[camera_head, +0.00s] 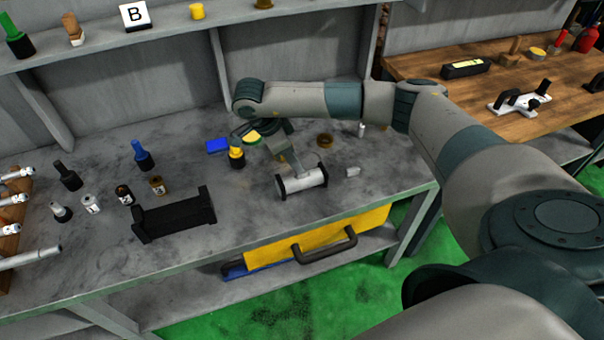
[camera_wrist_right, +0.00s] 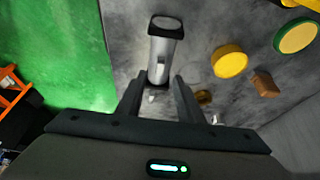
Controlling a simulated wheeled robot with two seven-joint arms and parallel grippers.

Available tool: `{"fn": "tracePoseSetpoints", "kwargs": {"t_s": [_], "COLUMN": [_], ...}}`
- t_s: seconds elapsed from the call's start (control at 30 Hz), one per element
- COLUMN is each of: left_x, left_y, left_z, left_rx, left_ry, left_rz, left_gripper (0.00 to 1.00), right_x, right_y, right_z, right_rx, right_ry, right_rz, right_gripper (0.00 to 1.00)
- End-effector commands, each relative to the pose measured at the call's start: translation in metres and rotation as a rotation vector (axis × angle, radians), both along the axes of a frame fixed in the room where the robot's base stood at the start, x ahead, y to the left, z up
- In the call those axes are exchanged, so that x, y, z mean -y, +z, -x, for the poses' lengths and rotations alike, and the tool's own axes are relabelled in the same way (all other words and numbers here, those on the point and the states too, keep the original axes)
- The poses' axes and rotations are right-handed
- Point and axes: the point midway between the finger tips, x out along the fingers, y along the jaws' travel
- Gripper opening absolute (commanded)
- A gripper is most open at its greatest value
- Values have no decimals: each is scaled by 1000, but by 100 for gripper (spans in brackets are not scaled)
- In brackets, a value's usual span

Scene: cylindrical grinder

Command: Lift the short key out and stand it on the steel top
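My right gripper (camera_head: 292,163) is open, with its fingers just above a silver cylinder with black end pieces (camera_head: 302,182) on the grey steel top (camera_head: 245,225). In the right wrist view the gripper (camera_wrist_right: 158,82) has its two fingers apart, nothing held between them, near one end of the cylinder (camera_wrist_right: 160,50). A small light piece (camera_wrist_right: 158,70), probably a key, shows on the cylinder there. In the head view the fingers partly cover that area. A small pale block (camera_head: 352,172) lies on the steel top to the right of the cylinder. My left gripper is not in view.
A black cradle (camera_head: 173,215) and several small bottles stand left of the cylinder.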

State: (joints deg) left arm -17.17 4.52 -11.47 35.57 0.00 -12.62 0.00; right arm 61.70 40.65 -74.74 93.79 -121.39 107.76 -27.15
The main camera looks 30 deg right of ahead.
Motion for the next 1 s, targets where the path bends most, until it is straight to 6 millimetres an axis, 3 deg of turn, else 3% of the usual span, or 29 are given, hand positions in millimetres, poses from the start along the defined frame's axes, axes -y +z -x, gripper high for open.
{"fn": "tracePoseSetpoints", "kwargs": {"t_s": [0.27,0.6,1.0], "left_x": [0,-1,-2], "left_y": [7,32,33], "left_z": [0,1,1], "left_rx": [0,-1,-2], "left_ry": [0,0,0], "left_rz": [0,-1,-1], "left_gripper": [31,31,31], "right_x": [1,9,12], "right_y": [-4,-39,-51], "right_z": [1,3,3], "right_rx": [-2,-3,0], "right_ry": [0,-2,0], "right_rz": [0,1,0], "right_gripper": [34,34,34]}}
